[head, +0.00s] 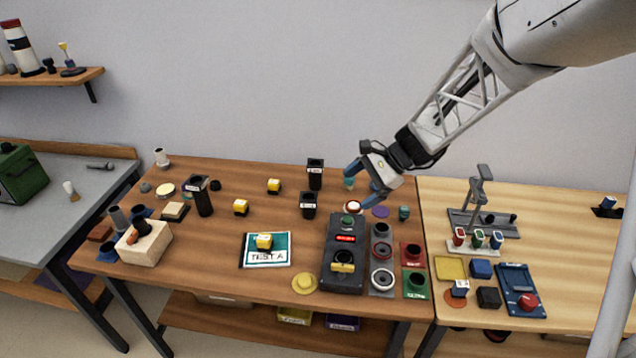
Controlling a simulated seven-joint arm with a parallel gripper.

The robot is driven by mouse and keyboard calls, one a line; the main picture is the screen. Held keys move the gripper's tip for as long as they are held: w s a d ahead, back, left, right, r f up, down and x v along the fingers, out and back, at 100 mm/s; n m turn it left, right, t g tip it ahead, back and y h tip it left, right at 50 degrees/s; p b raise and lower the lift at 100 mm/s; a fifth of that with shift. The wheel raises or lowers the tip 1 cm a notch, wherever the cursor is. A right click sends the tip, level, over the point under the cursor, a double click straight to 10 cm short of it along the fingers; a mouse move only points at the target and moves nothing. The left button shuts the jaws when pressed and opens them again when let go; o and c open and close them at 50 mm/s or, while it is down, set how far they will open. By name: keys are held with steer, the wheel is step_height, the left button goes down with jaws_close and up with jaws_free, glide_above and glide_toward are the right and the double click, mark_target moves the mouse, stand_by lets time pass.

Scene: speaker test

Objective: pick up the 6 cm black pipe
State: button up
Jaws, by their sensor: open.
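Three black pipes with white labels stand upright on the brown table: a tall one (202,199) at left, one (315,176) toward the back, and a shorter one (308,207) just in front of that. The labels are too small to read, so I cannot tell which is marked 6 cm; the front one looks shortest. My gripper (358,187) is open, with blue fingertips, above the back right of the table. It is to the right of the two middle pipes, apart from them, with nothing seen between its fingers.
A dark control box (345,230) with a green button stands in front of my gripper. A green-edged card (280,249) carries a yellow block. A wooden block (150,250) holds black parts at left. Yellow-and-black blocks (240,207) are scattered. Bare wood lies between the pipes.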

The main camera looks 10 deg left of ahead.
mark_target(316, 197)
steer(key=w+a+f+m+y, duration=0.1)
steer(key=w+a+f+m, duration=0.1)
steer(key=w+f, duration=0.2)
steer(key=w+a+f+m+y, duration=0.2)
steer(key=w+a+f, duration=0.1)
steer(key=w+f, duration=0.2)
steer(key=w+a+f+m+y, duration=0.1)
steer(key=w+a+f+m, duration=0.1)
steer(key=w+a+f, duration=0.1)
steer(key=shift+w+f+m+t, duration=0.2)
steer(key=shift+w+f, duration=0.2)
steer(key=shift+f, duration=0.25)
steer(key=shift+w+f+m+t, duration=0.1)
steer(key=shift+w+f+t, duration=0.2)
steer(key=shift+f, duration=0.35)
steer(key=shift+x, duration=1.25)
steer(key=shift+x, duration=2.55)
steer(key=shift+a+r, duration=0.1)
steer(key=shift+r, duration=0.05)
steer(key=c, duration=1)
